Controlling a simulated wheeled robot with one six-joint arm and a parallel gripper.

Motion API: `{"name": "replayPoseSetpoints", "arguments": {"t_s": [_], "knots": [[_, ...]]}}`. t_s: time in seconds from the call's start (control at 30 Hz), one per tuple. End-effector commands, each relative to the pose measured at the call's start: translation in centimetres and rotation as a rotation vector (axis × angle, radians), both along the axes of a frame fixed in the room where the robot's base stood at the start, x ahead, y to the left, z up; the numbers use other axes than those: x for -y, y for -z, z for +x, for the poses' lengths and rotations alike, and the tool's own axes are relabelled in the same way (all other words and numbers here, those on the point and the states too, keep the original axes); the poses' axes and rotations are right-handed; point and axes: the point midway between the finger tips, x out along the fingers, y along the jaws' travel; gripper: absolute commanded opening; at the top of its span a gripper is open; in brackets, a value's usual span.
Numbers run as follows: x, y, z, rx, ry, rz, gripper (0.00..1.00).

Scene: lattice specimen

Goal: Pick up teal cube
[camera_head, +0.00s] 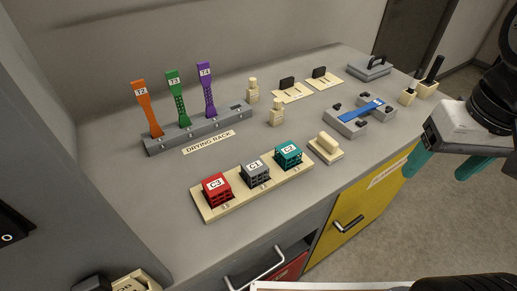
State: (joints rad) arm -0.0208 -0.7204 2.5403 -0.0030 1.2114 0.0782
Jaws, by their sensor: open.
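The teal lattice cube (288,154), labelled C2, sits upright at the right end of a pale tray (240,199) on the grey counter. A grey cube (255,175), labelled C1, stands to its left, and a red cube (216,188), labelled C3, stands at the tray's left end. My gripper (436,168) is at the right of the view, with teal fingers spread apart and nothing between them. It is off to the right of the cubes, apart from them. The far sides of the cubes are hidden.
A pale block (325,148) lies just right of the tray. A drying rack (205,129) with orange, green and purple specimens stands behind. A grey fixture with a blue strip (361,115) lies toward the right.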

Motion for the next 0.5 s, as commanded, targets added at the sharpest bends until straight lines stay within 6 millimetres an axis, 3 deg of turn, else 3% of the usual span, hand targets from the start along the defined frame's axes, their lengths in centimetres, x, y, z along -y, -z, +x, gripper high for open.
{"name": "replayPoseSetpoints", "arguments": {"t_s": [0.17,0.3,0.5], "knots": [[-2.9,0.4,5.0,-0.037,0.19,0.026,0.71],[-7.4,1.8,9.9,-0.064,0.397,0.042,0.71],[-14.3,5.3,15.0,-0.092,0.681,0.049,0.71]]}}
